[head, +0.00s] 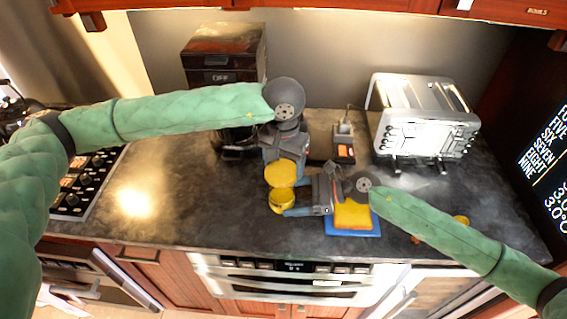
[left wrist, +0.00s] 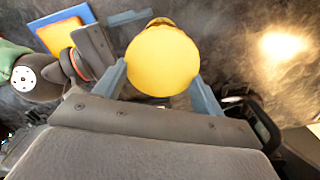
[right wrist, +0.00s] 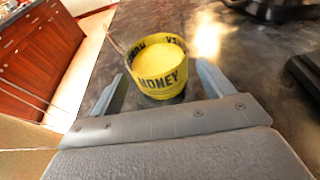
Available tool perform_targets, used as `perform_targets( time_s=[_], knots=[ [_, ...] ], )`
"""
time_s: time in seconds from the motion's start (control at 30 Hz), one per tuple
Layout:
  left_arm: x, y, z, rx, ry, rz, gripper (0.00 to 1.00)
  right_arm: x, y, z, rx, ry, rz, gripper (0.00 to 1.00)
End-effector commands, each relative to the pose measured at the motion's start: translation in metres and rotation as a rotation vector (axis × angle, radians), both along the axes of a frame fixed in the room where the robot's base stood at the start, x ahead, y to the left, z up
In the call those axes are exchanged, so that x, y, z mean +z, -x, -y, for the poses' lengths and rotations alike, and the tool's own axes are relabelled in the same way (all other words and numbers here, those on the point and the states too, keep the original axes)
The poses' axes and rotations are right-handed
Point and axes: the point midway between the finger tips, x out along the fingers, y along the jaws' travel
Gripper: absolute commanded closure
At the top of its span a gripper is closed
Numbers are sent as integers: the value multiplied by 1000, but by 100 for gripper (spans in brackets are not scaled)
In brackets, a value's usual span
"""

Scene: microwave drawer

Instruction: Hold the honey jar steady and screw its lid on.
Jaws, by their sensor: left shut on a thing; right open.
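The honey jar (head: 283,203) stands on the counter with its yellow top facing up. Its HONEY label shows in the right wrist view (right wrist: 163,83). My right gripper (head: 292,201) comes from the right with its open fingers on either side of the jar; contact is not clear. A round, flat yellow lid (head: 280,172) is just behind the jar in the head view. My left gripper (head: 281,166) reaches down from behind and is shut on the lid, which lies between its fingers in the left wrist view (left wrist: 163,62). The lid hides most of the jar there.
A yellow slab on a blue board (head: 352,233) lies under and beside my right gripper. A silver toaster (head: 420,120) stands back right and a coffee machine (head: 222,65) back left. A stove (head: 88,180) is at the left. The counter left of the jar is clear.

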Motion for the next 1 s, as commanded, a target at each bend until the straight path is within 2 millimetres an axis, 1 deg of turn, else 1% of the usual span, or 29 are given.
perform_targets(
  time_s=[0.1,0.3,0.67,0.8,1.0],
  knots=[
    [0,0,0,0,0,0,55,-3,0,-11,0,-1,0,20],
    [0,0,0,0,0,0,55,-7,-1,-21,-1,0,-1,20],
    [0,0,0,0,0,0,55,-7,0,-23,-1,0,0,20],
    [0,0,0,0,0,0,55,-7,0,-23,-1,0,-1,47],
    [0,0,0,0,0,0,55,-7,0,-23,-1,0,-1,48]
  ],
)
